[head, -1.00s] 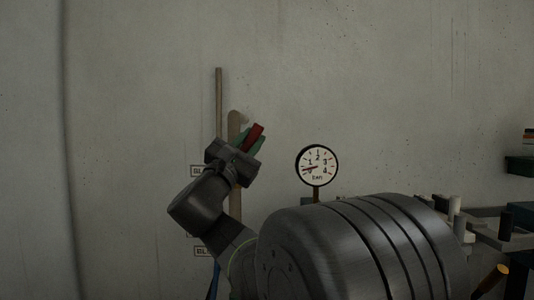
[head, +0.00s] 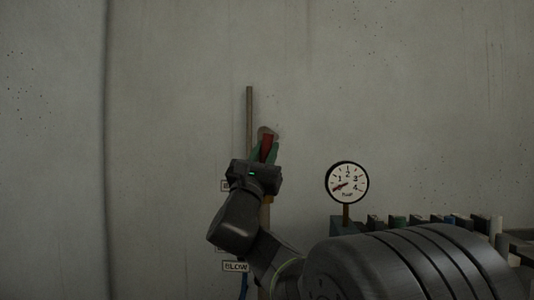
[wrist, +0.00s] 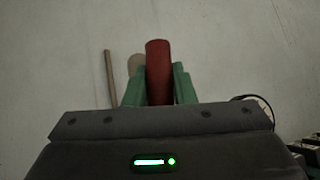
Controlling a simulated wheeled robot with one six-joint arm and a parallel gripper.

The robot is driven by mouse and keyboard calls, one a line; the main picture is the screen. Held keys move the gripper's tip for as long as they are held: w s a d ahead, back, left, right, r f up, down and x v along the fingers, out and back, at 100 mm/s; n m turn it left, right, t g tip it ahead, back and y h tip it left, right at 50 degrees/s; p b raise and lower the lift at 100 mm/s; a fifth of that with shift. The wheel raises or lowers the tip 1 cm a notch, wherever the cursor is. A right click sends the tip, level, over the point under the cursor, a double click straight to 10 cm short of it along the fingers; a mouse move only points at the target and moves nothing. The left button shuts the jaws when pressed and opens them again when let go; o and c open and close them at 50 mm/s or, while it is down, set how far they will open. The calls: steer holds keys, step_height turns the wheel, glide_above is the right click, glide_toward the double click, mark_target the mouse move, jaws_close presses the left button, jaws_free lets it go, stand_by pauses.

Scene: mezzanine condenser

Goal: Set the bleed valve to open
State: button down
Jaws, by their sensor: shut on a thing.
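A red handle (wrist: 159,72), which looks like the bleed valve's lever, stands between the green fingers of my gripper (wrist: 159,88) in the wrist view. The fingers are shut on it, one on each side. In the head view the red handle (head: 267,148) points up, with my gripper (head: 264,158) around it from below. Behind it a tan pipe with a rounded top (wrist: 135,65) shows in the wrist view. The valve body is hidden behind my gripper and wrist, so I cannot tell the valve's setting.
A round pressure gauge (head: 347,183) stands to the right of my gripper. A thin vertical rod (head: 250,120) rises to the left. A label reading BLOW (head: 236,267) is low on the left; other labels are partly hidden. Several coloured blocks (head: 430,219) line the right side.

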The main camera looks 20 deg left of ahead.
steer(key=c, duration=1.2)
jaws_free()
steer(key=b+v, duration=0.1)
steer(key=v, duration=1.3)
steer(key=shift+b, duration=0.4)
steer(key=shift+w+r, duration=0.1)
steer(key=shift+r, duration=0.05)
steer(key=p+x, duration=0.1)
steer(key=x, duration=1.2)
steer(key=shift+w+r+p, duration=0.2)
steer(key=shift+w+p, duration=0.1)
steer(key=shift+p, duration=0.1)
